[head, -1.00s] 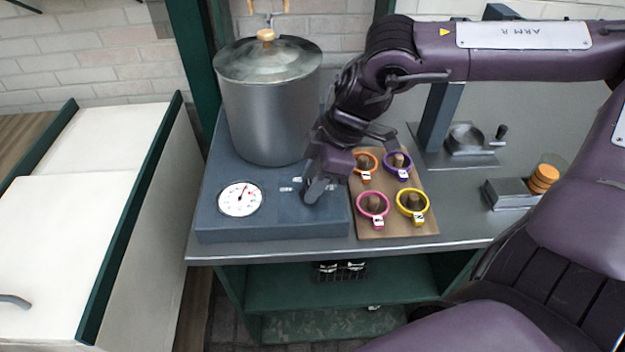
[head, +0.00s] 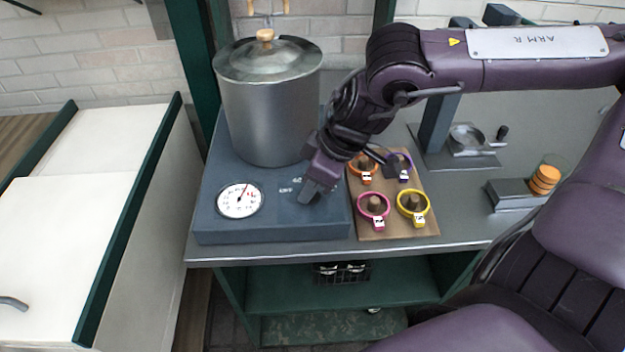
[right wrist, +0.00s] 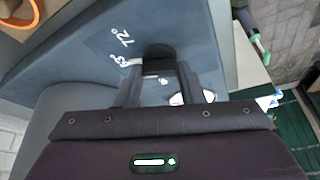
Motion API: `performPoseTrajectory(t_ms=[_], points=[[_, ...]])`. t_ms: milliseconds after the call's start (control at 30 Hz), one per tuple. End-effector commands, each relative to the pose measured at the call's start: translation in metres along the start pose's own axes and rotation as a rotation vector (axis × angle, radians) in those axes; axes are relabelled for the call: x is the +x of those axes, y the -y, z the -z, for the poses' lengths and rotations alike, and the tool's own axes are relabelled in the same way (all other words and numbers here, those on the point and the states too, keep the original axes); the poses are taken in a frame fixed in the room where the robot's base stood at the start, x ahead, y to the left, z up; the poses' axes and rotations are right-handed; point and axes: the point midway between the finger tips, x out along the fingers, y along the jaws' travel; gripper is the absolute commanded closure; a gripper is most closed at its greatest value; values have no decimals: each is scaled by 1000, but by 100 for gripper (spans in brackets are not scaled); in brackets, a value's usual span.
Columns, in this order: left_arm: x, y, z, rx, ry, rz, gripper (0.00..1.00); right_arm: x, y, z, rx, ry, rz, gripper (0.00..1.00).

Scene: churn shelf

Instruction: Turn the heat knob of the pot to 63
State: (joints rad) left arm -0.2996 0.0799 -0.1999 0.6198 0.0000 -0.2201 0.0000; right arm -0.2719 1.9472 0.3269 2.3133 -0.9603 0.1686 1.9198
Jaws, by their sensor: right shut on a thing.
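The pot (head: 268,105) is a tall grey metal vessel with a lid and a wooden lid knob. It stands on a blue-grey heater base (head: 270,228). My right gripper (head: 308,195) points down at the base top and is shut on the knob. My left gripper is out of view.
A round white dial (head: 240,200) with a red needle is on the base, left of the knob. A wooden board (head: 393,229) with several coloured rings lies close on the right. A metal stand (head: 437,125) is farther right. A white cabinet (head: 70,235) stands left.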

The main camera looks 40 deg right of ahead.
Motion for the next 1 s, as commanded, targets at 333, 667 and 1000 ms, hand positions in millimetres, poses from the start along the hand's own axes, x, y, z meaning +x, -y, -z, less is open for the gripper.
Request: performPoseTrajectory(t_ms=[333, 667, 1000], points=[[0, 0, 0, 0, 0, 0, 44, -1, -1, 1, -1, -2, -2, 55], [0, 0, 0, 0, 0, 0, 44, 0, 0, 0, -1, -1, -1, 44], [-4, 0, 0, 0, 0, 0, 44, -30, -1, 2, -2, -8, -3, 44]])
